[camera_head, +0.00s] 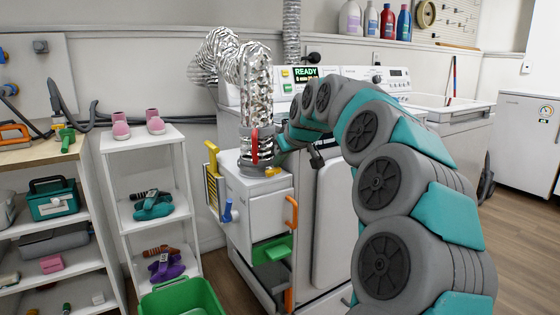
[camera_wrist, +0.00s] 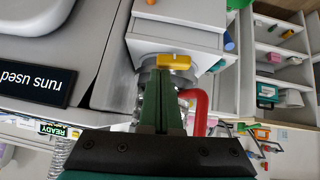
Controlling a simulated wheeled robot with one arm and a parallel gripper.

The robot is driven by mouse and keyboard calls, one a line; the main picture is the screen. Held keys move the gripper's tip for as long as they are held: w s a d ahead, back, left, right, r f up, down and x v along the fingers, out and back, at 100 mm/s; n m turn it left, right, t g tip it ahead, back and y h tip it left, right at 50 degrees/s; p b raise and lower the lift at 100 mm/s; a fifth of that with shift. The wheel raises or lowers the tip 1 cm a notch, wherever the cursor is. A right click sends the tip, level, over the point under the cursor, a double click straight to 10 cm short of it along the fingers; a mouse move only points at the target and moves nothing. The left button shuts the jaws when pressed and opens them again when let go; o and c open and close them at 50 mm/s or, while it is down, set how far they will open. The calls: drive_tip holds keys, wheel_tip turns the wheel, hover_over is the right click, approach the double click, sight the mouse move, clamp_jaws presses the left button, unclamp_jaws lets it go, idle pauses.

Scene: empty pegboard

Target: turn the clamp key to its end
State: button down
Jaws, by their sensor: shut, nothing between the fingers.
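A yellow key-like piece (camera_wrist: 174,62), which looks like the clamp key, sits at the grey collar in the wrist view, just beyond my fingertips. In the head view a small yellow piece (camera_head: 273,172) shows at the foot of the collar (camera_head: 257,155) under the silver duct. A red lever (camera_head: 254,146) stands upright on the collar; in the wrist view it is a bent red bar (camera_wrist: 200,112) beside my fingers. My gripper (camera_wrist: 162,75) is shut and empty, its green fingers together and pointing at the yellow piece. I cannot tell whether they touch it.
The collar stands on a white cabinet (camera_head: 262,205) with an orange handle (camera_head: 291,214), a blue knob (camera_head: 228,210) and a green drawer piece (camera_head: 272,250). The silver duct (camera_head: 256,85) rises above. A green bin (camera_head: 180,298) and a shoe shelf (camera_head: 155,195) stand left.

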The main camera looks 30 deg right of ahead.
drive_tip(key=shift+r+p, duration=0.35)
drive_tip(key=shift+r, duration=0.5)
